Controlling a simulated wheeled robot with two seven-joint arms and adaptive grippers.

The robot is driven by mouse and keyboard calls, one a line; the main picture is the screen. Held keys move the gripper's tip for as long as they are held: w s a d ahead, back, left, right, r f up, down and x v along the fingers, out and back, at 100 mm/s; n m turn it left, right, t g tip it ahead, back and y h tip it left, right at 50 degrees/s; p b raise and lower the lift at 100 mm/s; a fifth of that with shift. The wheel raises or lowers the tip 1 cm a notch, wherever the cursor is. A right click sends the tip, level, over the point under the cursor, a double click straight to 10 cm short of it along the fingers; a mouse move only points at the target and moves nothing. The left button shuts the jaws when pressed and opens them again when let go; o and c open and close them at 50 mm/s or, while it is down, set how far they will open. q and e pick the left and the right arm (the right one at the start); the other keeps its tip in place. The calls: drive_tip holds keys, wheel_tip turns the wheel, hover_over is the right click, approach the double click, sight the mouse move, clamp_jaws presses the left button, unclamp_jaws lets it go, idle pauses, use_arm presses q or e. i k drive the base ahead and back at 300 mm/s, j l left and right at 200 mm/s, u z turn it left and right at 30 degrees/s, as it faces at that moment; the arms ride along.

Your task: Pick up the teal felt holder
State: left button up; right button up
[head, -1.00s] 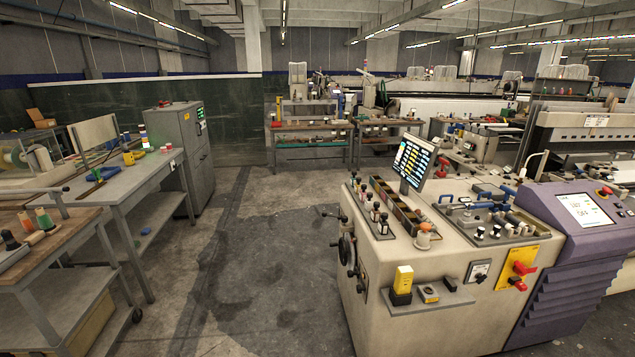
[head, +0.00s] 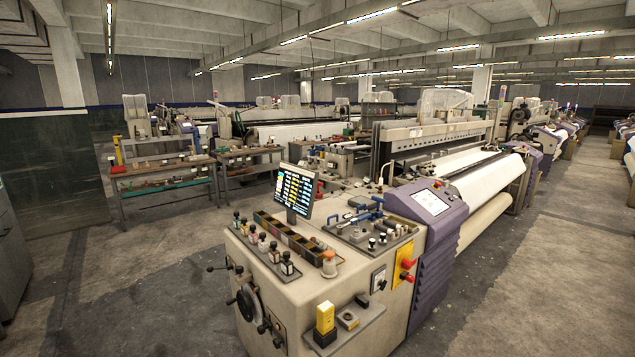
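I cannot make out a teal felt holder for certain in the head view. Small items lie on the loom's control cabinet (head: 290,318) in front of me, but none is clearly a teal felt holder. A row of small dark bottles (head: 268,246) and a divided tray (head: 290,240) stand on its top. A grey tray with blue-handled tools (head: 365,217) lies to their right. Neither of my grippers is in view.
A small screen (head: 293,191) rises from the cabinet. A purple panel (head: 430,202) is at its right. Workbenches (head: 163,180) stand at the back left. A grey cabinet (head: 12,258) is at the left edge. Floor is open left of the control cabinet and at the right.

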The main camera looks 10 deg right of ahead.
sight(237, 221)
drive_tip(key=i+j+z, duration=0.2)
drive_tip(key=j, duration=0.2)
drive_tip(key=j+z, duration=0.45)
drive_tip(key=j, duration=0.3)
drive_tip(key=i, duration=0.05)
